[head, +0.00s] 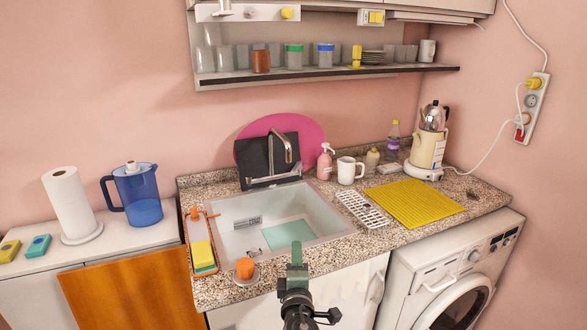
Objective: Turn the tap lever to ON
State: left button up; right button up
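The chrome tap (284,148) stands behind the sink (232,212), at its back edge, in front of a dark upright board (257,158). Its spout curves up and over. I cannot clearly make out the lever or which way it is set. My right gripper (297,254) comes up from the bottom middle, in front of the sink's front edge, well apart from the tap. Its green fingers are seen in line, so its opening is hidden. I see nothing clearly held in it. My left gripper is not in view.
An orange-capped item (245,268) and a caddy with a yellow sponge (203,254) stand by the sink's left side. A pink soap bottle (325,162), white mug (347,170) and white rack (362,209) are on the right. A shelf (330,72) hangs above. The sink basin is mostly open.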

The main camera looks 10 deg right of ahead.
aim_at(299, 164)
jog(key=i+l, duration=0.15)
jog(key=i, duration=0.25)
jog(key=i+l, duration=0.1)
jog(key=i, duration=0.35)
jog(key=i+l, duration=0.15)
jog(key=i, duration=0.25)
